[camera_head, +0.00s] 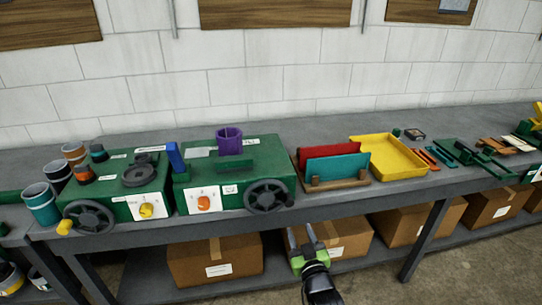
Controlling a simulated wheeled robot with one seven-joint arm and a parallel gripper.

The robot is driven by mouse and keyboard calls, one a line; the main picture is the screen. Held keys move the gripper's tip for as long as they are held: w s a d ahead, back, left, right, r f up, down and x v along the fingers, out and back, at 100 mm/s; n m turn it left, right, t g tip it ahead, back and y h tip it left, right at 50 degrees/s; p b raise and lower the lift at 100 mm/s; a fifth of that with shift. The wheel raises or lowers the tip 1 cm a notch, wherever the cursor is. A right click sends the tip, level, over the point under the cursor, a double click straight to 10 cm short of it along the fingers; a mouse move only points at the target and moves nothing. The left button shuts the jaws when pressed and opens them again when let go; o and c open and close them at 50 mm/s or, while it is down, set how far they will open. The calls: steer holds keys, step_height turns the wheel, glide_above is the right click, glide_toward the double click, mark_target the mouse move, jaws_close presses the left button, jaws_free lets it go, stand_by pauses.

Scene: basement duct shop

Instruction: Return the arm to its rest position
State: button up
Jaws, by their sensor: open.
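My gripper (308,248) shows at the bottom middle of the head view, in front of the workbench (345,203) and lower in the picture than its top. It is green and grey, with a dark arm link below it. Its jaws are apart, and nothing shows between them. It appears clear of the bench edge, with a cardboard box (345,236) behind it on the lower shelf.
Two green machines (262,155) (118,192) with handwheels stand on the bench's left half. A purple cup (229,140) tops one. A rack with red and teal plates (338,167) and a yellow tray (390,170) stand to the right. Concrete floor is clear at lower right.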

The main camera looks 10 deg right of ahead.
steer(key=s+a+r+n+g+y, duration=0.25)
steer(key=a+r+n+y, duration=0.4)
steer(key=n, duration=0.65)
steer(key=s+a+r+n+g+y, duration=0.1)
steer(key=s+a+r+n+y, duration=0.2)
steer(key=a+n+y, duration=0.6)
steer(key=s+a+f+n+g, duration=0.1)
steer(key=s+a+n+g, duration=0.35)
steer(key=n, duration=0.75)
steer(key=s+a+f+n+g, duration=0.2)
steer(key=s+a+n+g, duration=0.3)
steer(key=n, duration=0.6)
steer(key=s+d+f+n+g+h, duration=0.4)
steer(key=d+n+h, duration=0.55)
steer(key=n, duration=0.55)
steer(key=s+d+r+n+t+h, duration=0.4)
steer(key=s+d+r+n+h, duration=0.3)
steer(key=d+r, duration=0.7)
steer(key=s+d+n, duration=0.1)
steer(key=s+n, duration=0.1)
steer(key=s, duration=0.2)
steer(key=shift+s+d+t, duration=0.3)
steer(key=shift+d, duration=0.05)
